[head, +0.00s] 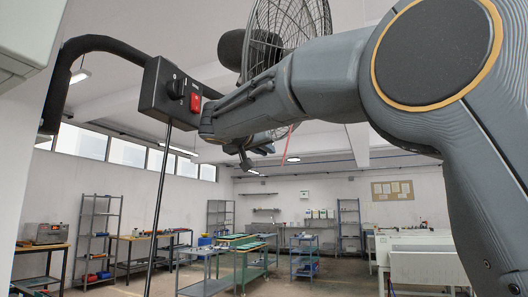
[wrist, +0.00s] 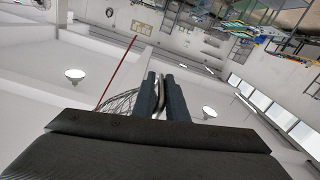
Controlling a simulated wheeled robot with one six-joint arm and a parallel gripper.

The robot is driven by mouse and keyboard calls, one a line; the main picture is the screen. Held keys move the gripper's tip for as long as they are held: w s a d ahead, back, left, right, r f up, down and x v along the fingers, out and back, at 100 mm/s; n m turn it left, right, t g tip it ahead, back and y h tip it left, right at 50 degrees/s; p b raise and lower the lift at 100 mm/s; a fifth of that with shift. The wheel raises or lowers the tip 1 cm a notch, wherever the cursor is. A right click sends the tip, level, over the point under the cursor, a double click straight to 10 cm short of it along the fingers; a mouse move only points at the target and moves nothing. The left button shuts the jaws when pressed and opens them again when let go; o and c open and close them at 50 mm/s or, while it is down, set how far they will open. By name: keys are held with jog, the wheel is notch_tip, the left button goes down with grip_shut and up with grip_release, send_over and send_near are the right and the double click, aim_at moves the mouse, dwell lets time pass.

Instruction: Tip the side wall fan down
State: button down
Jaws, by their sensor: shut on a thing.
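The side wall fan (head: 300,20) is at the top middle of the head view, with a dark wire cage and a round black motor housing. Its cage stands steeply, and my arm covers its lower part. In the wrist view part of the wire cage (wrist: 122,99) shows behind and left of my gripper. My gripper (wrist: 160,84) is shut on a thin grey curved piece between its two fingers, which looks like the fan's rim. A thin red ribbon (head: 288,146) hangs by the fan and also shows in the wrist view (wrist: 117,72).
A black switch box (head: 171,91) with a red switch sits on a curved black tube (head: 92,43) left of my arm.

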jog(key=c, duration=1.9)
grip_release()
jog(key=shift+o, duration=0.2)
jog(key=b+v, duration=0.3)
jog(key=v, duration=0.4)
jog(key=shift+s+a, duration=0.2)
jog(key=shift+s, duration=0.15)
jog(key=shift+r, duration=0.1)
